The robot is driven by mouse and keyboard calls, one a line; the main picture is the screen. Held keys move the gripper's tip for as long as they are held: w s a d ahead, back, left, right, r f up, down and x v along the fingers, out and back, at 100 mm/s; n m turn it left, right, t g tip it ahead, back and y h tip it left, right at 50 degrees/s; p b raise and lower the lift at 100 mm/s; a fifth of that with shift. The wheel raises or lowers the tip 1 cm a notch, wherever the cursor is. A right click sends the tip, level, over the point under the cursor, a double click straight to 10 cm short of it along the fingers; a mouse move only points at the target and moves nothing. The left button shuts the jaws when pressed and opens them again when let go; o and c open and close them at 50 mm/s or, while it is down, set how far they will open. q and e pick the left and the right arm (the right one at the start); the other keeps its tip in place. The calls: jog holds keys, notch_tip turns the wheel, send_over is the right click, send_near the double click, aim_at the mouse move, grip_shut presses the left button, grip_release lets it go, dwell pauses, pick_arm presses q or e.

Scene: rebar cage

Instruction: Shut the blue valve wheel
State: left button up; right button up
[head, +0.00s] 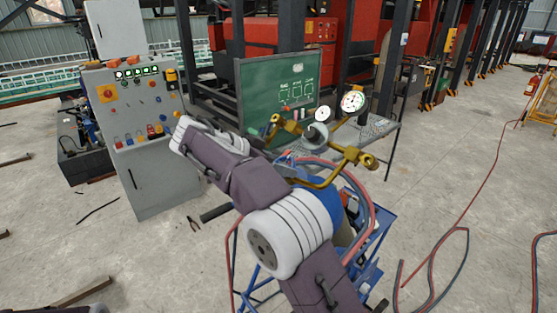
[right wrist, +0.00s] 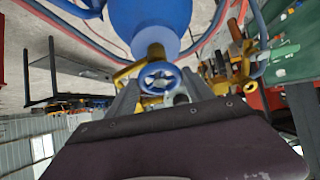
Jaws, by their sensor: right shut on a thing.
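The blue valve wheel (right wrist: 159,78) shows in the right wrist view, a small spoked ring on the brass fitting below the blue cylinder (right wrist: 150,22). My right gripper (right wrist: 161,88) has a finger on each side of the wheel and is shut on it. In the head view the blue cylinder (head: 322,203) stands behind my right arm, with the brass valve fitting (head: 325,180) above it. My arm hides most of the wheel and the right fingertips there. My left gripper is not in view.
Two pressure gauges (head: 353,101) sit above the brass fittings. Red and blue hoses (head: 374,205) loop around the cylinder and its blue trolley (head: 372,275). A grey control cabinet (head: 150,170) stands left and a green board (head: 281,90) behind. The floor at right is mostly clear, with hoses lying there.

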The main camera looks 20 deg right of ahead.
jog(key=shift+w+r+m+g+p, duration=0.15)
jog(key=shift+m+g+p, duration=0.3)
jog(key=shift+m, duration=0.35)
jog(key=o, duration=1.4)
jog(key=shift+d, duration=0.1)
jog(key=shift+c, duration=0.2)
jog(key=p+v, duration=0.4)
jog(key=v, duration=0.5)
